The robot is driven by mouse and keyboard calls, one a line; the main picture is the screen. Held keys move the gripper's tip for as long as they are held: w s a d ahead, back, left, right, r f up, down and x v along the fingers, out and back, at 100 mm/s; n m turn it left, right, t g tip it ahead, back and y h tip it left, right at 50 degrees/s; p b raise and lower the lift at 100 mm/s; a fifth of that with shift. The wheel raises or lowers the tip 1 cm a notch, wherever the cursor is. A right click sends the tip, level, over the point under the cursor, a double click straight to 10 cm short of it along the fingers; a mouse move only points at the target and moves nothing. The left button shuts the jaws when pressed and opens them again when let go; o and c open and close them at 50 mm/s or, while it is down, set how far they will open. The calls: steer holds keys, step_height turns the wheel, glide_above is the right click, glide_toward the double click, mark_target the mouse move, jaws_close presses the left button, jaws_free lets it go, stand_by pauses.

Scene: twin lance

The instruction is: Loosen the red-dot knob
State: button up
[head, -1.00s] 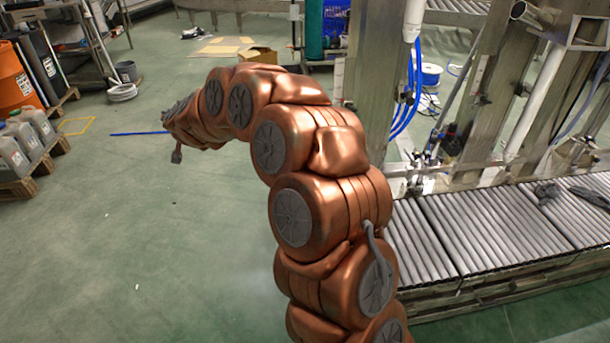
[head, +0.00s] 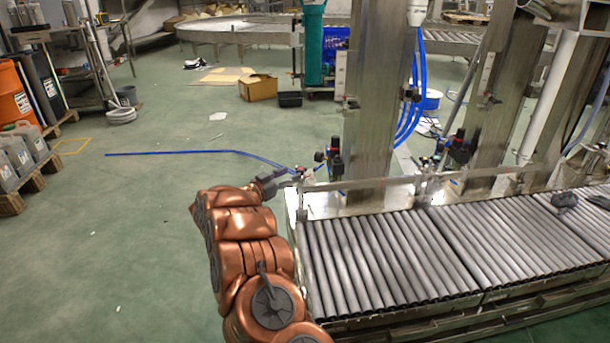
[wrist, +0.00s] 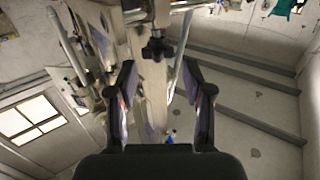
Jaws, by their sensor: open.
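My gripper (wrist: 160,76) is open and empty, its two dark fingers spread apart. In the wrist view a black knob (wrist: 157,48) on a metal fitting shows beyond the fingertips, between them in the picture; I see no red dot on it, and its distance is unclear. In the head view my gripper (head: 298,174) is at the left end of the metal rail, beside the near post. A dark fitting with a little red (head: 335,150) stands close by. A similar dark fitting (head: 459,150) stands farther right. The red dot is too small to make out with certainty.
A roller conveyor (head: 385,265) runs along the right below the rail. Metal posts (head: 372,90) and blue hoses (head: 408,120) rise behind. A blue strip (head: 180,153) lies on the green floor. The floor to the left is largely clear.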

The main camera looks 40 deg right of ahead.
steer(key=shift+d+f, duration=0.15)
steer(key=shift+d, duration=0.2)
steer(key=shift+w+d+b, duration=0.2)
steer(key=shift+d+b, duration=0.15)
steer(key=shift+d, duration=0.8)
steer(key=shift+w+d+b, duration=0.2)
steer(key=shift+d+b, duration=0.2)
steer(key=shift+d, duration=0.8)
steer(key=shift+w+d+b, duration=0.2)
steer(key=shift+d+b, duration=0.15)
steer(key=shift+d, duration=0.8)
jaws_close()
